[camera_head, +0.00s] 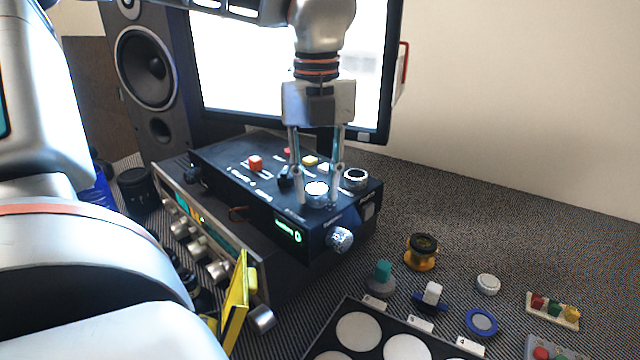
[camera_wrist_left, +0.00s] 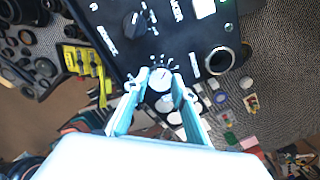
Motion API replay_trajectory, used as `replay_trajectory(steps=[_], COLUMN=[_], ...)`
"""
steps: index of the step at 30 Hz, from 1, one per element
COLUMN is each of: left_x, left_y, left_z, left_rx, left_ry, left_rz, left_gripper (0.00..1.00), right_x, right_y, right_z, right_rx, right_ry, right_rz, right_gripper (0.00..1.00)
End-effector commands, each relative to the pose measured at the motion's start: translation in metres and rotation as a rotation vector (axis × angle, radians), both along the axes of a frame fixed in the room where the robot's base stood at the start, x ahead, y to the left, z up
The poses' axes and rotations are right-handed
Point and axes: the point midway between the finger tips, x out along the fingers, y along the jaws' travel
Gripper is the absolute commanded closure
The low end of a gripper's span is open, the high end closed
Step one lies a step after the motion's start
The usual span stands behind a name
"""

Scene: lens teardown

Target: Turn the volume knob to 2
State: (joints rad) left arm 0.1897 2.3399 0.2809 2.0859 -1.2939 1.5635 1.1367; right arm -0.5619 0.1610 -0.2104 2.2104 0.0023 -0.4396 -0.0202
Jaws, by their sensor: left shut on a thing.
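The black control box (camera_head: 262,205) sits on top of a silver-fronted receiver. A silver-topped knob (camera_head: 317,188) stands on its top near the front edge, with tick marks around it in the left wrist view (camera_wrist_left: 161,79). I take it as the volume knob; its label is unreadable. My left gripper (camera_head: 317,198) comes down from above, shut on this knob, one finger on each side. The green display (camera_head: 289,232) on the box front seems to read 0. The knob's pointer position is unclear. My right gripper is not in view.
A silver ring (camera_head: 356,179) and a front knob (camera_head: 340,239) are close to the fingers. A black pointer knob (camera_wrist_left: 136,25), a red button (camera_head: 255,163) and a yellow one share the top. A monitor (camera_head: 285,60) stands behind. Small parts lie at right.

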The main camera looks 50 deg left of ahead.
Motion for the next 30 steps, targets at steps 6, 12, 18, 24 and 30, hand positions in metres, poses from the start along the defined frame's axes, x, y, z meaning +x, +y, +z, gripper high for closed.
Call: replay_trajectory(steps=[6, 12, 18, 24, 30], left_x=[0.0003, 0.0, -0.0001, 0.0, 0.0], left_y=[0.0004, 0.0004, 0.0004, 0.0004, 0.0004], left_z=[0.0004, 0.0007, 0.001, 0.0011, 0.001], left_rx=[0.001, 0.001, 0.001, 0.001, 0.001], left_ry=[-0.002, -0.002, -0.002, -0.003, -0.003], left_rz=[-0.099, -0.142, -0.154, -0.154, -0.153], left_gripper=[0.96, 0.96, 0.96, 0.96, 0.57], right_x=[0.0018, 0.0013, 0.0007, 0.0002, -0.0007], right_y=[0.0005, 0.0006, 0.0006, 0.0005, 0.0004], right_z=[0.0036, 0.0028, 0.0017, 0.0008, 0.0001], right_rx=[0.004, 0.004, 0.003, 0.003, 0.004], right_ry=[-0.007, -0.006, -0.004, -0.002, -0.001], right_rz=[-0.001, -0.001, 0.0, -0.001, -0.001], right_gripper=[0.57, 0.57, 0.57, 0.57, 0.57])
